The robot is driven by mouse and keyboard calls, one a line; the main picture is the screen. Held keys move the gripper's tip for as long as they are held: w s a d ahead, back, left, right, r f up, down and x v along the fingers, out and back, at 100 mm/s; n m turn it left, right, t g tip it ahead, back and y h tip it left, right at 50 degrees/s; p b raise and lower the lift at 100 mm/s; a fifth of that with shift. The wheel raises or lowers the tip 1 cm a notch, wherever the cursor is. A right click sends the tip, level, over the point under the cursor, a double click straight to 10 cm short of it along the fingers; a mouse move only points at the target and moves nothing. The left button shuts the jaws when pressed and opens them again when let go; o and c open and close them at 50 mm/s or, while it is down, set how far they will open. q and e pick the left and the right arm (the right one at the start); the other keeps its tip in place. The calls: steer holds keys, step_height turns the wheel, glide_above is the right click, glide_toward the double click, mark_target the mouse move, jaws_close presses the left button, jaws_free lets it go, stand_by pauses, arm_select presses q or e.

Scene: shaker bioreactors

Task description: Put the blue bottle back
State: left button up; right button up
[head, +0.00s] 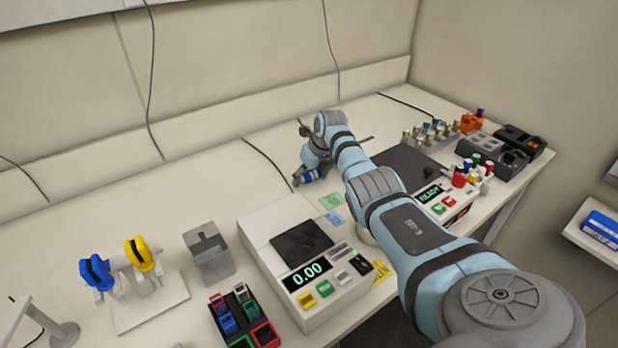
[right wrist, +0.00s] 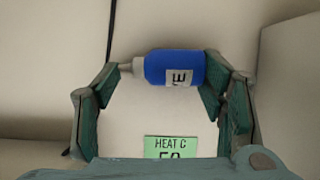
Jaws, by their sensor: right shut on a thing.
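The blue bottle (right wrist: 182,68) has a white shoulder, a grey nozzle and a white label. In the right wrist view it lies sideways between the green-padded fingers, nozzle to the left and base to the right. My right gripper (right wrist: 162,78) is shut on it. The arm partly hides that area. My left gripper is not in view.
A dark-topped device reading READY (head: 430,194) and vial racks stand to the right. A grey metal holder (head: 209,255) and coloured racks are left.

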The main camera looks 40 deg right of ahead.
steer(key=shift+f, duration=0.1)
steer(key=o, duration=0.9)
steer(key=shift+o, duration=1.4)
